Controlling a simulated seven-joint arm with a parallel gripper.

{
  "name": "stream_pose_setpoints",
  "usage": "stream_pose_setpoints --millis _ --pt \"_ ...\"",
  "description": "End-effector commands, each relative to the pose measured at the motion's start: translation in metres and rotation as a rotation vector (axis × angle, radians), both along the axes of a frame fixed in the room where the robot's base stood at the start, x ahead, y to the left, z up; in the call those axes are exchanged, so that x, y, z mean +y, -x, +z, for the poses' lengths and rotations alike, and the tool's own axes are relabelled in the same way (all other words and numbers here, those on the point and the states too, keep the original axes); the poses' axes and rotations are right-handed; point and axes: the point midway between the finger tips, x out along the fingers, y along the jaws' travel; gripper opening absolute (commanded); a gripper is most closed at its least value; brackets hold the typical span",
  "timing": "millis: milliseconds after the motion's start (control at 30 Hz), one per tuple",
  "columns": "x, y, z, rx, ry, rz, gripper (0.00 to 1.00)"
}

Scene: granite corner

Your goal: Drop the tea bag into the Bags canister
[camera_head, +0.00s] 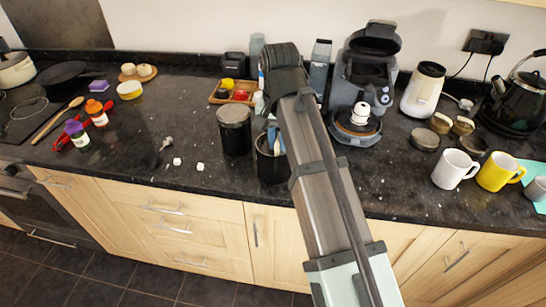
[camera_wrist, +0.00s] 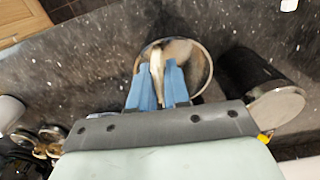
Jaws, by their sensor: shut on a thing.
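My gripper's blue fingers (camera_wrist: 157,84) are shut on a thin pale tea bag (camera_wrist: 156,66) in the wrist view. The tea bag stands between the fingertips, over the mouth of an open dark canister (camera_wrist: 208,62). In the head view the open canister (camera_head: 272,170) is near the counter's front, partly behind my arm, with my gripper (camera_head: 275,142) at its mouth. I cannot tell how far the tea bag reaches below the rim. A lidded dark canister (camera_head: 234,137) stands beside it to the left, also in the wrist view (camera_wrist: 262,88). I can read no label on either canister.
A wooden tray (camera_head: 234,92) with small coloured items lies behind the canisters. A coffee machine (camera_head: 361,85) stands right of my arm, with mugs (camera_head: 454,169) further right. Two white cubes (camera_head: 177,162) lie to the left, where the counter is fairly clear.

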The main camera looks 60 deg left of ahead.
Motion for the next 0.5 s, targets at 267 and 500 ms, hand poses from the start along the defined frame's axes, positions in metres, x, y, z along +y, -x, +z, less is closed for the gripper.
stream_pose_setpoints --millis 267,500 --pt "0.0002 -0.0001 0.0001 0.000 0.000 0.000 0.24" --pt "0.0001 -0.0001 0.0002 0.000 0.000 0.000 0.46"
